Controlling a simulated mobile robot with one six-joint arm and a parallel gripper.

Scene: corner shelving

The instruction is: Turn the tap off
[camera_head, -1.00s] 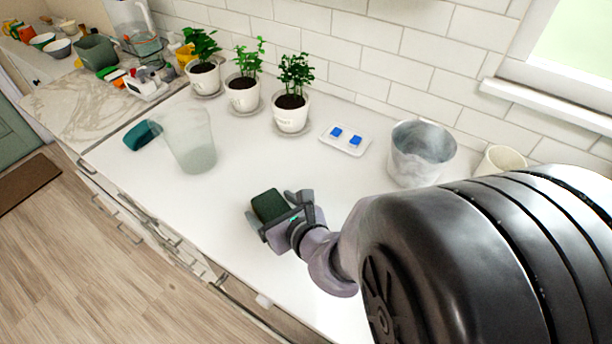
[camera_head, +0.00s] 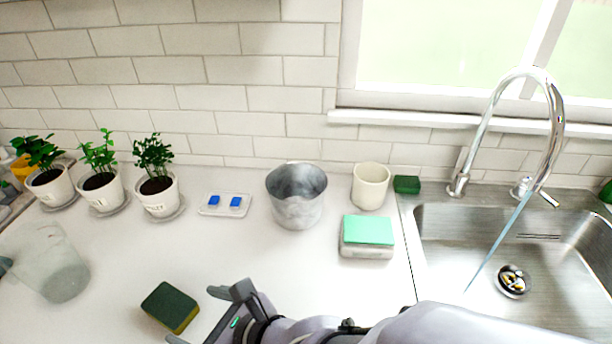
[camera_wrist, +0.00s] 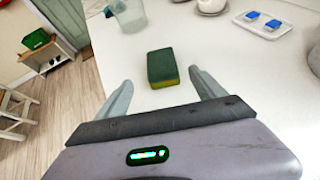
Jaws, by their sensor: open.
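The chrome tap (camera_head: 556,112) arches over the metal sink (camera_head: 580,290) at the right of the head view. A bluish stream of water (camera_head: 497,243) runs from its spout into the basin. A short chrome lever (camera_head: 549,200) shows near the spout end; its exact joint to the tap is unclear. My gripper (camera_head: 195,316) is over the counter at the lower middle, well left of the sink, apart from the tap. It is open, with its fingers (camera_wrist: 160,82) spread in the wrist view, where the tap does not show.
A green-and-yellow sponge (camera_head: 170,307) lies ahead of my gripper. A metal pot (camera_head: 297,200), a cream cup (camera_head: 370,187) and a box with a green top (camera_head: 367,240) stand between gripper and sink. Potted plants (camera_head: 158,195) and a clear pitcher (camera_head: 50,265) are left.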

